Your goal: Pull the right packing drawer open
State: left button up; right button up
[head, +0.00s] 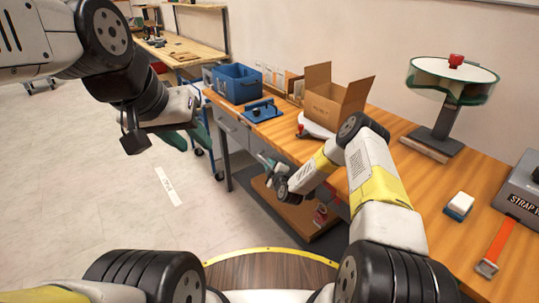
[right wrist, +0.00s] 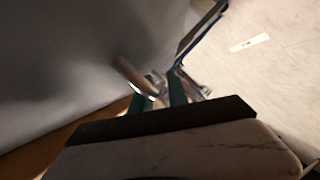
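The bench's grey drawer fronts (head: 232,130) sit under the left part of the wooden top. In the head view, my right gripper (head: 268,163) is in front of the right-hand drawer area and hides part of it. In the right wrist view, a silver bar handle (right wrist: 130,74) stands out from a plain grey front (right wrist: 70,70). The green fingers of my right gripper (right wrist: 161,92) are a little apart at the handle's near end; whether they press on it is unclear. My left gripper (head: 188,136) is open and empty, left of the bench.
On the bench stand a blue bin (head: 238,84), a blue fixture (head: 263,111), an open cardboard box (head: 325,105) and a green-rimmed round stand (head: 450,85). A lower shelf (head: 300,208) lies under the bench. The floor (head: 90,180) to the left is clear.

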jog(key=shift+c, duration=0.4)
grip_shut()
dwell(0.9)
